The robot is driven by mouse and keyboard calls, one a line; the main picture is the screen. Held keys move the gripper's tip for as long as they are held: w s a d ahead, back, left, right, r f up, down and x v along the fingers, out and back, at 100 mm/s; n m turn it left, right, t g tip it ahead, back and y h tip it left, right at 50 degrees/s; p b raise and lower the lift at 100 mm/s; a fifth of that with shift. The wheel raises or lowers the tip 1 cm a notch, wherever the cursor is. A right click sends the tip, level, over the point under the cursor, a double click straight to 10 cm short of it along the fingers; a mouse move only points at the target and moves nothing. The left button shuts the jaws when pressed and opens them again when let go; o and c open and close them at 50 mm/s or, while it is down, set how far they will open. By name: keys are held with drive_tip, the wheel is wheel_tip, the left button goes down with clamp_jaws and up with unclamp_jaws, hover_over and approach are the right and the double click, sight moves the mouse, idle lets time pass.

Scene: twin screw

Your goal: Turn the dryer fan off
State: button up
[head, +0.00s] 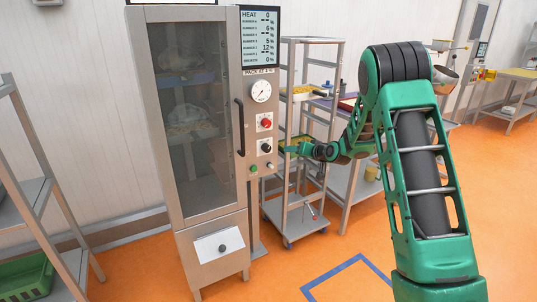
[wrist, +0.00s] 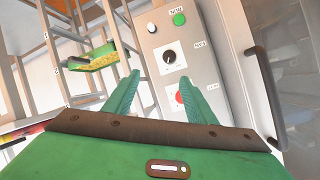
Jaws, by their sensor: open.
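The dryer (head: 185,110) is a tall steel cabinet with a glass door, shut. Its control strip has a dial gauge (head: 261,91), a red knob (head: 265,124), a black knob with a white pointer (head: 266,147) and a green button (head: 253,168) below. In the wrist view the black knob (wrist: 169,57) lies just beyond my fingertips, with the red knob (wrist: 180,96) nearer the right finger. Contact is not visible.
The door handle (head: 239,127) stands out left of the controls. A wheeled rack (head: 301,205) with trays stands close right of the dryer, behind my gripper. A shelf with a green crate (head: 25,277) is at the left. Orange floor is open in front.

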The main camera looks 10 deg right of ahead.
sight(268, 150)
drive_tip(key=w+a+f+m+t+y, duration=0.1)
drive_tip(key=w+a+f+m+t, duration=0.1)
drive_tip(key=w+a+f+t, duration=0.45)
drive_tip(key=shift+g, duration=0.95)
drive_tip(key=x, duration=0.4)
drive_tip(key=d+x, duration=0.1)
drive_tip(key=x, duration=0.2)
drive_tip(key=d+f+x, duration=0.1)
drive_tip(key=x, duration=0.3)
drive_tip(key=shift+w+d, duration=0.1)
drive_tip(key=shift+w, duration=0.45)
drive_tip(key=c, duration=1)
